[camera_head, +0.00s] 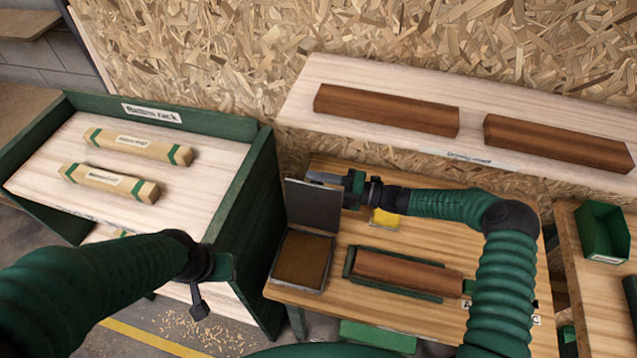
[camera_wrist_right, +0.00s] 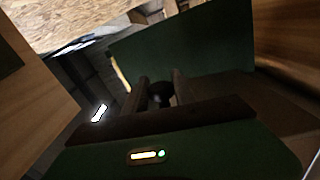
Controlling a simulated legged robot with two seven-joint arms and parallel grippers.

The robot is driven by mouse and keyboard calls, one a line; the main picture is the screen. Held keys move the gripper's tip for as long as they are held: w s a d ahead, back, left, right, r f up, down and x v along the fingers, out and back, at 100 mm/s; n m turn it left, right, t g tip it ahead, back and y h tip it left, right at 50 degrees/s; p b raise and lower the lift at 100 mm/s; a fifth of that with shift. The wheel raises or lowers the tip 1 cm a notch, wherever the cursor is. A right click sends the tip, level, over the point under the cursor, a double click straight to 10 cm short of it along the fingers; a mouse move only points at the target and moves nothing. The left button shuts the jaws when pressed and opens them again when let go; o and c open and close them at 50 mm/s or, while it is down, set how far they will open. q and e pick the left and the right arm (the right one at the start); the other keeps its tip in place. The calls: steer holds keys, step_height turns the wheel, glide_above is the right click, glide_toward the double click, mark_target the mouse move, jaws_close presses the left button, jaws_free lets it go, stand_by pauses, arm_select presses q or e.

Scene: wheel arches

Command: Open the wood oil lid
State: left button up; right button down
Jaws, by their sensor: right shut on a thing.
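The wood oil box (camera_head: 301,261) is a square grey-rimmed tray with a brown inside, at the left end of the workbench. Its grey lid (camera_head: 313,206) stands upright at the box's back edge, so the box is open. My right gripper (camera_head: 328,179) is at the lid's upper part, shut on it. In the right wrist view a dark round knob (camera_wrist_right: 161,94) sits between the two fingers; the rest of the lid is hard to make out there. My left gripper (camera_head: 199,301) hangs by the green rack, away from the lid; its jaws are too small to read.
A wall shelf (camera_head: 300,110) holds two brown blocks.

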steer(key=shift+f, duration=0.15)
steer(key=c, duration=1.3)
jaws_free()
steer(key=shift+d, duration=0.1)
steer(key=shift+o, duration=1.4)
steer(key=shift+d, duration=0.1)
steer(key=b+v, duration=0.3)
steer(key=v, duration=1.4)
steer(key=shift+w, duration=0.1)
